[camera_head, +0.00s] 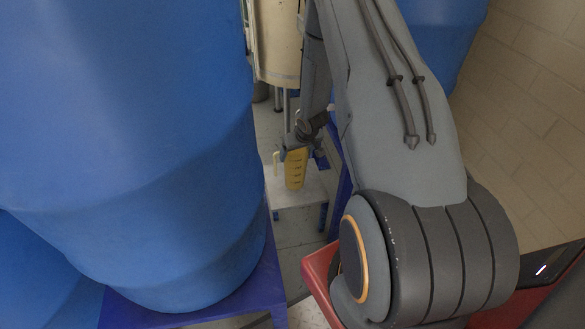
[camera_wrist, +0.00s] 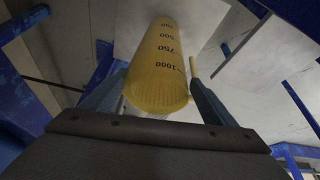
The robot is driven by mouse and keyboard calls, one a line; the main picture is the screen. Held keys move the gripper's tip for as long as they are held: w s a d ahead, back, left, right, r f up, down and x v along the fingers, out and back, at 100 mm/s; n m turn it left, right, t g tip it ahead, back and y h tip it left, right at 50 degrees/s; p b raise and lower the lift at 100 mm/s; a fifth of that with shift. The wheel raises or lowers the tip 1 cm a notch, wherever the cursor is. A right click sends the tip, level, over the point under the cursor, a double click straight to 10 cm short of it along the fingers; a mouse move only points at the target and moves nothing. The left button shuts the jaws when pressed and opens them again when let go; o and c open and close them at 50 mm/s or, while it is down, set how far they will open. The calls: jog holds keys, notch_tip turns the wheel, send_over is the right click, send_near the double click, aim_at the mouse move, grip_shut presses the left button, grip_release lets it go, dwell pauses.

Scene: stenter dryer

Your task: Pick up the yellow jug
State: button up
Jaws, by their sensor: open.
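The yellow jug (camera_head: 296,168) with black graduation marks shows low in the gap between the blue barrels and my arm. In the wrist view the jug (camera_wrist: 160,65) fills the middle, with its marks facing the camera. My gripper (camera_wrist: 150,68) is open, with one finger on each side of the jug. A gap shows beside the right finger; contact at the left finger is unclear. In the head view my gripper (camera_head: 298,147) is small and partly hidden at the jug's upper part. A pale table (camera_head: 312,190) with blue legs lies beneath the jug.
A large blue barrel (camera_head: 130,130) on a blue stand (camera_head: 235,300) fills the left. A cream cylinder (camera_head: 279,40) stands behind the gap. Another blue barrel (camera_head: 440,30) is at upper right, near a brick wall (camera_head: 530,110). Free room around the jug is narrow.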

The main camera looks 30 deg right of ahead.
jog(key=x, duration=0.5)
jog(key=shift+w, duration=0.35)
jog(key=c, duration=1.5)
jog(key=shift+r, duration=0.1)
